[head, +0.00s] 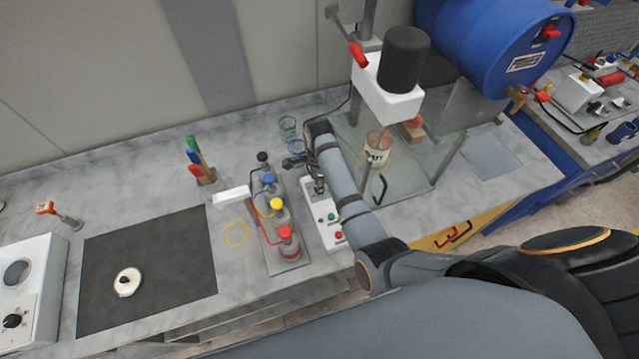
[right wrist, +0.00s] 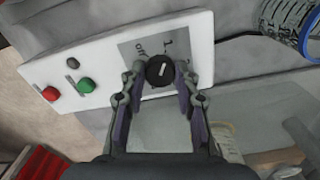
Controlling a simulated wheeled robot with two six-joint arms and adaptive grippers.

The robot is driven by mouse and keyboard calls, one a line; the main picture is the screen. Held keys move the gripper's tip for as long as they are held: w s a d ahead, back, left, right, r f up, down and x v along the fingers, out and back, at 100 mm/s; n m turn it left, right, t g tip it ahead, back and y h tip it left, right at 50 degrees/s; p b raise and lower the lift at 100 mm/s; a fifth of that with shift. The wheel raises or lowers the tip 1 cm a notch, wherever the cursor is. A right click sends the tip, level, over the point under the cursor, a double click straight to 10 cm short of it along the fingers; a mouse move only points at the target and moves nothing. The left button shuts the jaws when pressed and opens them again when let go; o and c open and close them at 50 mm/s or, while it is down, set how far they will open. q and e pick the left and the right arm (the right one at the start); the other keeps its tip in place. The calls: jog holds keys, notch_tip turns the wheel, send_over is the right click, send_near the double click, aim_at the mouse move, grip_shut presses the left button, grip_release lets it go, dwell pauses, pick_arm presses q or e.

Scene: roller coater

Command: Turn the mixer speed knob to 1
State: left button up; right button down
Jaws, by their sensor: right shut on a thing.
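The mixer speed knob (right wrist: 160,70) is a round black knob with a short white mark, on a white control box (right wrist: 200,30). A grey label plate (right wrist: 135,47) beside the knob carries "off" and "1". My right gripper (right wrist: 160,79) is shut on the knob, one finger on each side. In the head view the control box (head: 322,208) stands on the bench below my right forearm, and the knob end is mostly hidden. My left gripper is not in view.
A green button (right wrist: 86,85) and a red button (right wrist: 50,94) are on the same box. A rack of bottles with coloured caps (head: 278,215) stands close to its left. The mixer with its dark motor (head: 404,60) and a can (head: 377,158) stand behind right.

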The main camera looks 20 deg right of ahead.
jog(key=shift+r, duration=0.1)
jog(key=c, duration=1)
grip_release()
jog(key=shift+r, duration=0.2)
notch_tip(320, 180, up, 7)
